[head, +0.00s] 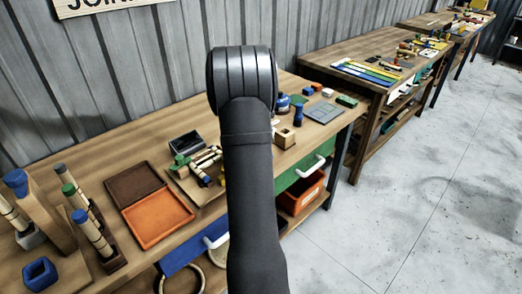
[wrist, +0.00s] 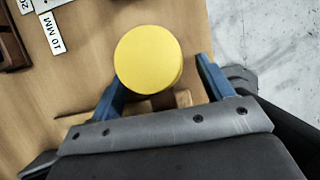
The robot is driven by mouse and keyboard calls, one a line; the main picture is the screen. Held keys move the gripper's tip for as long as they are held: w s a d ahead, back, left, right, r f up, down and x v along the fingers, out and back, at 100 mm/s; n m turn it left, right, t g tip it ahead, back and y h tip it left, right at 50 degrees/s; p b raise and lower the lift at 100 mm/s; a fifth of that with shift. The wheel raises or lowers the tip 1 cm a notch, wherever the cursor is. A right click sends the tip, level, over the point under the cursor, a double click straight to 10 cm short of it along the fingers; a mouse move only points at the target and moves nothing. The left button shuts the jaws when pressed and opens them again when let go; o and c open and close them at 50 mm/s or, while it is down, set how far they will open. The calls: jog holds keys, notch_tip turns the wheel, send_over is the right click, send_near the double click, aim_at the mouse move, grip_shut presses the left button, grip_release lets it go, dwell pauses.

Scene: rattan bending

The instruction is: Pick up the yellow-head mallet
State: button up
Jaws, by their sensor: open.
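The yellow mallet head (wrist: 149,57) shows in the wrist view as a round yellow face at the centre. A small wooden part (wrist: 183,98) shows just below it; I cannot tell whether this is the mallet's handle or a stand. My gripper (wrist: 160,75) is open, with one blue finger to the left of the yellow head and one to the right. No grip on it is visible. In the head view my dark arm covers the middle of the bench, and the mallet and gripper are hidden behind it.
Bare floor lies right.

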jog(key=shift+w+d+f, duration=0.2)
jog(key=shift+f, duration=0.45)
jog(key=shift+c, duration=0.4)
jog(key=c, duration=1.4)
jog(key=shift+o, duration=0.2)
jog(key=shift+r, duration=0.15)
